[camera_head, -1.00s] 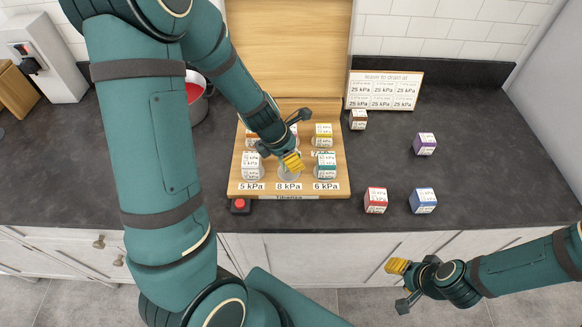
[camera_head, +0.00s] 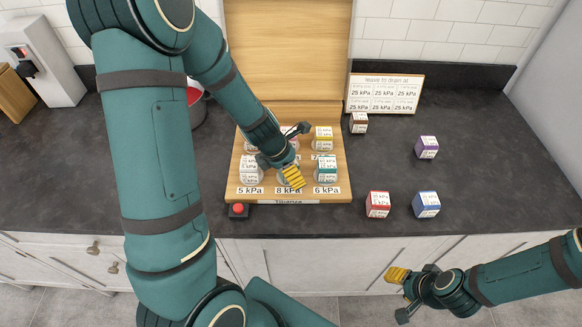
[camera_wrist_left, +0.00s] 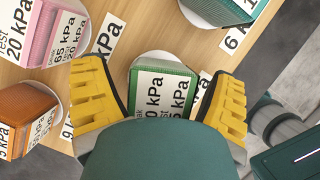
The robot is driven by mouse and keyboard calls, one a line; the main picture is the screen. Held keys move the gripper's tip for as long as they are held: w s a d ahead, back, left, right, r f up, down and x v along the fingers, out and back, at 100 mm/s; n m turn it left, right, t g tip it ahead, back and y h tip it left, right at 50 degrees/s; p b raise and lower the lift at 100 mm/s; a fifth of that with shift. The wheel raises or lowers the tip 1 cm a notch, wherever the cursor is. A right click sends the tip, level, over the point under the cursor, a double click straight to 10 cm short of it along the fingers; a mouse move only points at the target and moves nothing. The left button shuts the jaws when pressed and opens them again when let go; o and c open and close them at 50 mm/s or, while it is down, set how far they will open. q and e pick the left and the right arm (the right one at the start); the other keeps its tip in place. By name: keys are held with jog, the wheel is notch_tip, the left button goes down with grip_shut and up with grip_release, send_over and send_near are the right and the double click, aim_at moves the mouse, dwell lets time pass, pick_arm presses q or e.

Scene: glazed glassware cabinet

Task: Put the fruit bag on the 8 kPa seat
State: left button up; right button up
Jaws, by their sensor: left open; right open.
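A green box (camera_wrist_left: 160,92) with kPa print stands on a round white seat, which is the 8 kPa seat by its label (camera_head: 288,190) in the head view. My left gripper (camera_head: 293,177) is open over it, with its yellow fingers (camera_wrist_left: 160,105) on either side of the box in the wrist view; I cannot tell whether they touch it. In the head view this arm hides most of the seat. I cannot read which box is the fruit bag. My right gripper (camera_head: 400,290) is open and empty in front of the counter.
The wooden board (camera_head: 236,190) also carries a teal box (camera_head: 326,168), a yellow box (camera_head: 323,137) and others. Loose red (camera_head: 378,203), blue (camera_head: 426,204), purple (camera_head: 427,147) and brown (camera_head: 359,123) boxes stand on the counter at right. A red button (camera_head: 239,209) sits front left.

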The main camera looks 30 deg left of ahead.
pick_arm(q)
jog(key=p+v, duration=0.7)
jog(key=v, duration=0.5)
jog(key=shift+r, duration=0.2)
